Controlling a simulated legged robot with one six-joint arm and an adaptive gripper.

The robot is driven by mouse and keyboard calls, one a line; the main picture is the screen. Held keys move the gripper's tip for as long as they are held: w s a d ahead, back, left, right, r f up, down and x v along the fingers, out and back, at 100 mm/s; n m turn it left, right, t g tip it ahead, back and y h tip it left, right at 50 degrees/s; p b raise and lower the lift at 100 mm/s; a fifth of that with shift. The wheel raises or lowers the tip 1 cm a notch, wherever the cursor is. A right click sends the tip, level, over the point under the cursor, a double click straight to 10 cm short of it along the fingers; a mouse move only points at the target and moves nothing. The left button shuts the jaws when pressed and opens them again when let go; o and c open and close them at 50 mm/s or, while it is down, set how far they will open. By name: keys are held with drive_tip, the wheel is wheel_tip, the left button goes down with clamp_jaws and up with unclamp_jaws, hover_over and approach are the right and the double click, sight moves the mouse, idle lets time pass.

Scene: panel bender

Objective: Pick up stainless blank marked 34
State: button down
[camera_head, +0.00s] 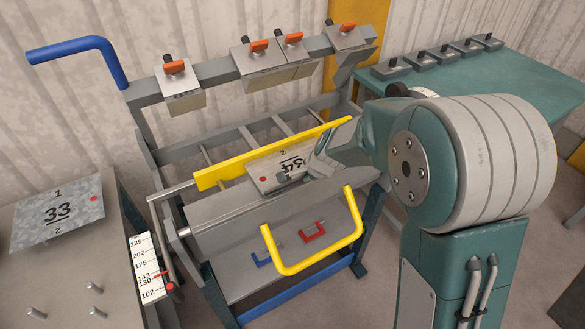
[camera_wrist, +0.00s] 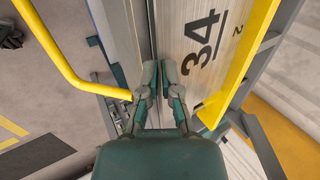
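The stainless blank marked 34 (camera_head: 266,177) lies tilted on the panel bender, against the yellow bar, with a red dot beside its number. In the wrist view the blank (camera_wrist: 206,62) is right of my fingers, its number large and turned sideways. My gripper (camera_head: 318,162) is at the blank's right part in the head view and hides some of it. In the wrist view my gripper's fingertips (camera_wrist: 159,72) are close together near the blank's left edge. I cannot tell whether they pinch that edge.
Blank 33 (camera_head: 57,214) lies on the left table with several pegs. The bender has a yellow bar (camera_head: 222,174), a yellow U-shaped handle (camera_head: 312,264), a blue lever (camera_head: 78,48) and clamp blocks (camera_head: 182,92) overhead. A green bench (camera_head: 510,86) stands at back right.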

drive_tip(key=shift+w+r, duration=0.1)
drive_tip(key=shift+r, duration=0.6)
drive_tip(key=s+r, duration=0.1)
drive_tip(key=s, duration=0.6)
drive_tip(key=shift+r, duration=0.15)
drive_tip(key=shift+a, duration=0.1)
